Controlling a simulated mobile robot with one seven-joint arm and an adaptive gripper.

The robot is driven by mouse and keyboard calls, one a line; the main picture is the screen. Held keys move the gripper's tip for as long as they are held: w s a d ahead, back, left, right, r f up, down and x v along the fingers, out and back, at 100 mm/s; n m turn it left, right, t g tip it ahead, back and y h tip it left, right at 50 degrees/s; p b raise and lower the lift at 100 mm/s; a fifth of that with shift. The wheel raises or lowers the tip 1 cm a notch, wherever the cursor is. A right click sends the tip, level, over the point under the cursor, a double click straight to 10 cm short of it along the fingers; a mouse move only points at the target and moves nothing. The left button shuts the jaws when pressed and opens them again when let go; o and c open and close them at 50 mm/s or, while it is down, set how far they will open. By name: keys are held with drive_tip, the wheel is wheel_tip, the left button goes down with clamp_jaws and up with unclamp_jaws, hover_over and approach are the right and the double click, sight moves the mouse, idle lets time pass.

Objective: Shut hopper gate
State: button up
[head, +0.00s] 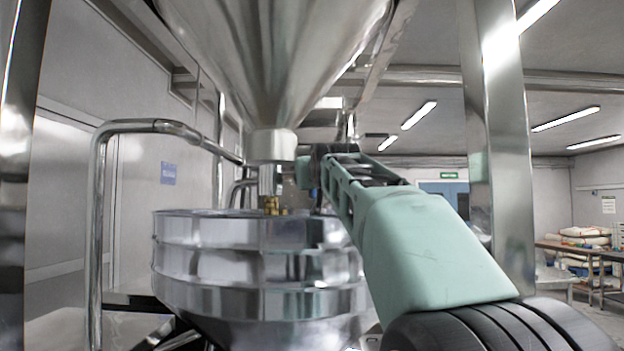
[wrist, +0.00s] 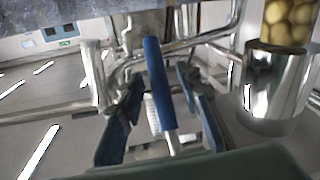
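The hopper (head: 275,60) is a large shiny metal cone at the top of the head view, with a short spout (head: 271,146) below it. Yellowish beans (head: 270,204) show under the spout, and fill a clear tube beside a metal collar in the wrist view (wrist: 290,22). A blue bar on a metal rod, seemingly the gate handle (wrist: 154,70), stands in the middle of the wrist view. My gripper (wrist: 160,84) is open, its fingers on either side of the bar with visible gaps. In the head view its end is small and partly hidden near the spout; the handle cannot be made out there.
A wide ribbed metal vessel (head: 255,265) stands below the spout. A bent metal pipe rail (head: 97,200) is at the left and a steel post (head: 497,110) at the right. Sacks (head: 585,240) lie on a bench at the far right.

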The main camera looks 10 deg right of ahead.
drive_tip(key=shift+s, duration=0.15)
drive_tip(key=s, duration=0.7)
drive_tip(key=shift+a, duration=0.2)
drive_tip(key=shift+s, duration=0.1)
